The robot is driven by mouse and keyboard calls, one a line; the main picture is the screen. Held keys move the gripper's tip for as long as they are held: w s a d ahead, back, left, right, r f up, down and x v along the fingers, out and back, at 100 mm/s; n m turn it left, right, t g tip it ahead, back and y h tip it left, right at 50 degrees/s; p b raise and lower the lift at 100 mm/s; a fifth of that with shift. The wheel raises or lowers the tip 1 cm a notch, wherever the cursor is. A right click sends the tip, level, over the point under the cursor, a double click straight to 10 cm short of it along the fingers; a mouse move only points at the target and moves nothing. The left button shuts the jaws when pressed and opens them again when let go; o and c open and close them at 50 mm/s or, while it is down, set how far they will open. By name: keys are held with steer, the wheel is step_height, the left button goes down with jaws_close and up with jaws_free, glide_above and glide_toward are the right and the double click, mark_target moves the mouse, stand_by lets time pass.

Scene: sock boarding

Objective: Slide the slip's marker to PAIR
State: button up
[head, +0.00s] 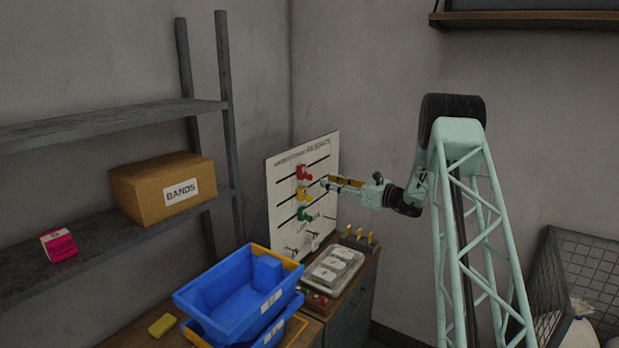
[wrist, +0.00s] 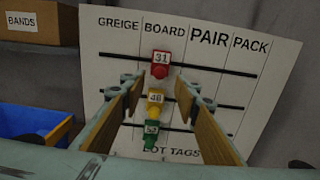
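The white board (head: 285,165) on the wall side has columns GREIGE, BOARD, PAIR and PACK, also readable in the wrist view (wrist: 110,42). Three markers sit on its dark horizontal rails, all under BOARD: red 31 (wrist: 161,65) on top, yellow (wrist: 155,107), seemingly 46, in the middle, and green (wrist: 151,130) at the bottom, its number unclear. My gripper (head: 324,183) is open and empty in front of the board. In the wrist view its fingertips (wrist: 161,86) are spread left and right, framing the red and yellow markers. I cannot tell contact. No slip is readable.
A metal tray (head: 318,279) with white cards stands on the cabinet below the board. Blue bins (head: 218,309), a yellow block (head: 162,325), a shelf with the BANDS box (head: 150,197) and a pink box (head: 59,245) are left. A wire basket (head: 578,262) stands right.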

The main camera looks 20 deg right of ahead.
mark_target(312, 177)
steer(key=p+x, duration=0.1)
steer(key=x, duration=0.9)
steer(key=shift+p, duration=0.35)
steer(key=c, duration=0.8)
